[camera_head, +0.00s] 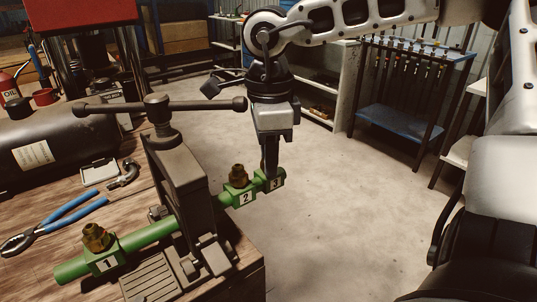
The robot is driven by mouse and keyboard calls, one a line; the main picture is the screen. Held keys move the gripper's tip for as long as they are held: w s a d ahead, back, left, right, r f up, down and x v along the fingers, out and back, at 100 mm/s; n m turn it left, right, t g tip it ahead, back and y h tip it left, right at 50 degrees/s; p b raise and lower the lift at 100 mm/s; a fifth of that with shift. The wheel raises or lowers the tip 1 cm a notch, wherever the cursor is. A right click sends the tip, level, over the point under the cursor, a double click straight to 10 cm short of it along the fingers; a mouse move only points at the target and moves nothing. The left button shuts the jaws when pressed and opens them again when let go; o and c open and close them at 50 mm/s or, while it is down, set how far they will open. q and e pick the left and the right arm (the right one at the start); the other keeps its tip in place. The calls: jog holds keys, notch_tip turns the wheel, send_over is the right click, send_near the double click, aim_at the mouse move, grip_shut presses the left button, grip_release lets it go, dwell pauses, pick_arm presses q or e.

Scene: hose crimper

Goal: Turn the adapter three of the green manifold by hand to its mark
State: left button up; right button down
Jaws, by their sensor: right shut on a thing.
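The green manifold (150,235) lies through a dark vise (180,180) at the bench edge. Brass adapter one (95,236) stands on the block marked 1, left of the vise. Brass adapter two (238,174) stands on the block marked 2, right of it. The block marked 3 (276,183) is at the manifold's far right end. My right gripper (270,168) points down over block 3 and is shut on adapter three, which its fingers mostly hide. Adapter three's mark cannot be made out. My left gripper is not in view.
The vise's long handle bar (160,106) reaches right, close to my right gripper. Blue-handled pliers (60,220), a dark cylinder (50,150) and a small clamp-like tool (124,175) lie on the wooden bench. Open concrete floor (350,220) lies right of the manifold.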

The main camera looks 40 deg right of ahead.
jog(key=n, duration=0.6)
jog(key=shift+n, duration=0.3)
jog(key=c, duration=1.3)
grip_release()
jog(key=shift+c, duration=0.2)
jog(key=shift+r+p, duration=1.7)
jog(key=shift+r, duration=0.8)
